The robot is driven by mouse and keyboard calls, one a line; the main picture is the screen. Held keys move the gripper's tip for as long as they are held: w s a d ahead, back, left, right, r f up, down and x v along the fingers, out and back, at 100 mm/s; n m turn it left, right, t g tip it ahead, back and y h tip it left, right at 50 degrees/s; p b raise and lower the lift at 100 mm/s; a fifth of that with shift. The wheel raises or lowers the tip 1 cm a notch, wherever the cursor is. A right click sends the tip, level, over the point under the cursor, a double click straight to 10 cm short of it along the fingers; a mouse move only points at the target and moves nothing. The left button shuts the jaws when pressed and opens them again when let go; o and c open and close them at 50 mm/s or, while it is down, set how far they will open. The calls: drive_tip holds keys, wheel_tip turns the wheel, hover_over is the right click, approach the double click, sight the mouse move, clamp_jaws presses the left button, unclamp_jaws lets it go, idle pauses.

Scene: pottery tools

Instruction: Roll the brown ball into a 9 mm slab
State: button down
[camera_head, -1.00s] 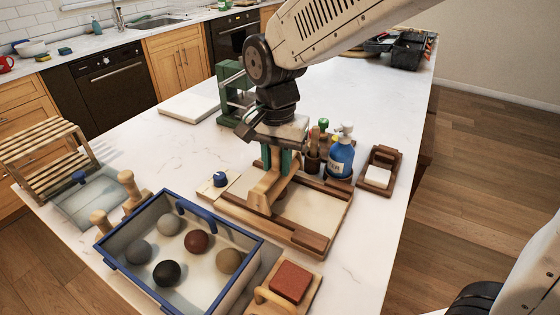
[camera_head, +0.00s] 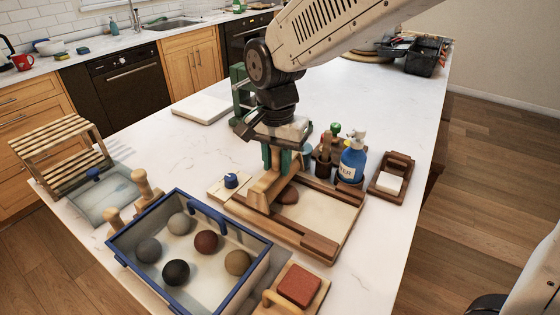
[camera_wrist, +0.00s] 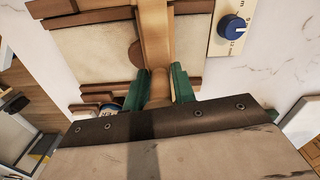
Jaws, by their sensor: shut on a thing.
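My gripper (camera_head: 284,160) has green fingers shut on the handle of a wooden roller (camera_head: 262,192). In the wrist view the handle (camera_wrist: 160,82) lies between the fingers, and the roller's wooden bar (camera_wrist: 155,30) reaches across the board. The roller is low over the framed rolling board (camera_head: 325,213). A reddish-brown clay piece (camera_head: 288,195) lies on the board beside the bar; the bar hides part of it. In the wrist view its visible edge (camera_wrist: 136,53) is rounded; its thickness is unclear. A blue dial (camera_head: 231,180) with millimetre marks (camera_wrist: 232,27) sits at the board's corner.
A blue-rimmed bin (camera_head: 190,198) with several clay balls, one reddish-brown (camera_head: 206,241), stands front left. A red sponge block (camera_head: 299,285) is at the front. A blue spray bottle (camera_head: 352,160) and a small wooden tray (camera_head: 376,189) stand right of the board. The counter behind is mostly clear.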

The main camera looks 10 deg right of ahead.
drive_tip(key=shift+s+d+f, duration=0.2)
drive_tip(key=shift+s+d, duration=0.4)
drive_tip(key=shift+d, duration=0.15)
drive_tip(key=shift+s, duration=0.1)
drive_tip(key=shift+s+d+r, duration=0.2)
drive_tip(key=shift+s+d, duration=0.25)
drive_tip(key=shift+d, duration=0.3)
drive_tip(key=shift+s+d+f, duration=0.1)
drive_tip(key=shift+f, duration=0.1)
